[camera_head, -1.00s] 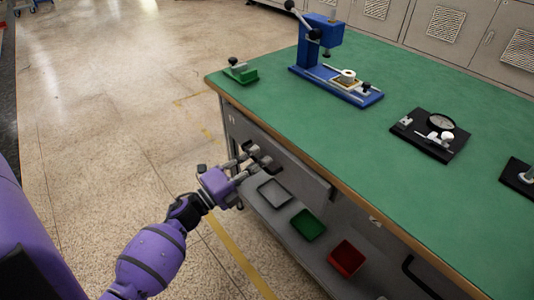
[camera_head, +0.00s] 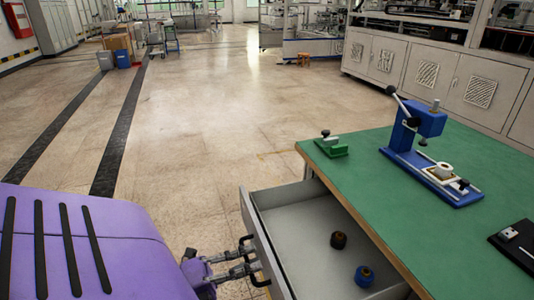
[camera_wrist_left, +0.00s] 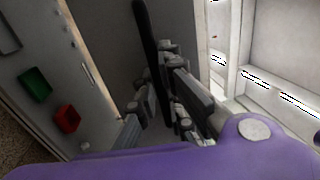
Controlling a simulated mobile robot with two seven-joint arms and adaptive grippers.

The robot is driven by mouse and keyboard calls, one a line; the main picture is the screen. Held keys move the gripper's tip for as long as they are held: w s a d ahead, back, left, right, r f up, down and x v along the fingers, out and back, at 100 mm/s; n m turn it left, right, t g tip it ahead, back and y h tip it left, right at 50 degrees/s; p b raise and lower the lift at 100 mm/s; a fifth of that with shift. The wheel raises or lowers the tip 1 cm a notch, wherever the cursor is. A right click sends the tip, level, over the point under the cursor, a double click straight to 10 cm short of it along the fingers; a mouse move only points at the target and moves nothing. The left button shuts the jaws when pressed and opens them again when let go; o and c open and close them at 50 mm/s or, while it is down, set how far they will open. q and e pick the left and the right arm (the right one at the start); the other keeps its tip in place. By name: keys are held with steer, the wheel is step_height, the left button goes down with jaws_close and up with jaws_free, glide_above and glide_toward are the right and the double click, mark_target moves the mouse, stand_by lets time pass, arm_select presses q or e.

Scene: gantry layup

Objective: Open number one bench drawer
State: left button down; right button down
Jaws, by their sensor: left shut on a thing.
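The bench drawer (camera_head: 295,222) is pulled out from under the green-topped bench (camera_head: 345,180), and its grey inside shows in the head view. My left gripper (camera_head: 247,262) is at the outer face of the drawer front. It is shut on the drawer's black handle, which shows as a dark bar (camera_wrist_left: 148,38) in the left wrist view, running between the fingers (camera_wrist_left: 165,100). Two small round items lie in the drawer, a dark brown one (camera_head: 338,240) and a blue one with a brown top (camera_head: 364,275). My right gripper is out of view.
A green fixture (camera_head: 331,147) and a blue lever press (camera_head: 425,150) stand on the bench, with a black plate (camera_head: 518,245) at the right. Floor left of the drawer is clear.

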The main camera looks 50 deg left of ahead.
arm_select(q)
steer(key=shift+s+a, duration=0.25)
steer(key=shift+s, duration=0.35)
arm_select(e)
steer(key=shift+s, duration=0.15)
arm_select(q)
steer(key=c, duration=2.1)
jaws_free()
steer(key=v, duration=1.2)
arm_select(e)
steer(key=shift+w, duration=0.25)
